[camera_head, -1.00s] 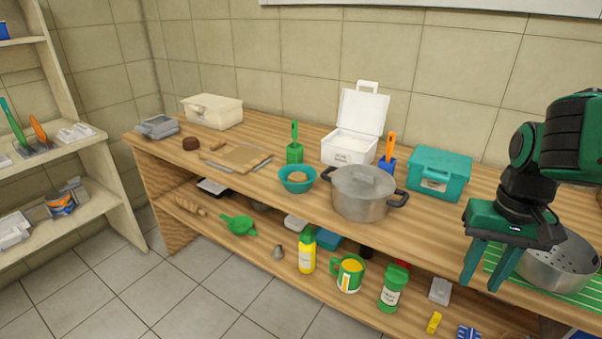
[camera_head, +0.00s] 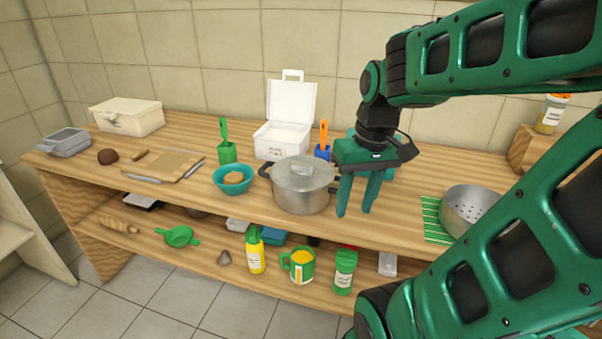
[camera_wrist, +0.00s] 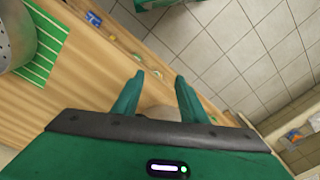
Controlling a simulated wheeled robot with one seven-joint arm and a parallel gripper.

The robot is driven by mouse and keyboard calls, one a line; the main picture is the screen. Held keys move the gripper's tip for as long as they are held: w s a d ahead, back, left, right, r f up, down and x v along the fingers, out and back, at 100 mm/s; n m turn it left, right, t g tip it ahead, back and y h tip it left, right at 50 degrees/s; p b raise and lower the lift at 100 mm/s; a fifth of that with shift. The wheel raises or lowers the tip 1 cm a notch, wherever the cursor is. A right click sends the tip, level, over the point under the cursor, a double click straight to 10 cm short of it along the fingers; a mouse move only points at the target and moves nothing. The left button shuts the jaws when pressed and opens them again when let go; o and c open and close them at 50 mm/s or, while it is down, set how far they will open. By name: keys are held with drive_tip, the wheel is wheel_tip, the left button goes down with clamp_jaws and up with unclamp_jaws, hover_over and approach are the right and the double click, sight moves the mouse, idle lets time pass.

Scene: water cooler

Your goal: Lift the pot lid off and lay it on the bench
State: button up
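The grey metal pot (camera_head: 303,197) stands on the wooden bench (camera_head: 400,214) in the head view. Its grey lid (camera_head: 300,172), with a raised handle on top, sits on the pot. My gripper (camera_head: 356,212) points down just right of the pot, apart from the lid. Its two green fingers are spread with nothing seen between them. In the wrist view my gripper (camera_wrist: 158,85) also shows its fingers apart. A greyish rounded patch, perhaps the pot, shows low between them, mostly hidden by the gripper body.
A teal bowl (camera_head: 233,180) stands left of the pot, with a white open box (camera_head: 283,138) behind. A colander (camera_head: 466,209) on a green striped mat (camera_head: 433,222) stands to the right. Bare bench lies between pot and mat. Several items fill the lower shelf (camera_head: 210,254).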

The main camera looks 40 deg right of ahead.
sight(302, 163)
drive_tip(key=w+d+r+n+t+y, duration=0.1)
drive_tip(key=w+d+r+n, duration=0.15)
drive_tip(key=w, duration=0.35)
drive_tip(key=w+d+r+n+t, duration=0.1)
drive_tip(key=w+r+n, duration=0.25)
drive_tip(key=w, duration=0.25)
drive_tip(key=w+d+r+n+t+y, duration=0.1)
drive_tip(key=w+r+n, duration=0.25)
drive_tip(key=w, duration=0.35)
drive_tip(key=shift+n, duration=0.45)
drive_tip(key=x, duration=1.1)
drive_tip(key=shift+s+d+f, duration=0.25)
drive_tip(key=shift+f, duration=0.05)
clamp_jaws()
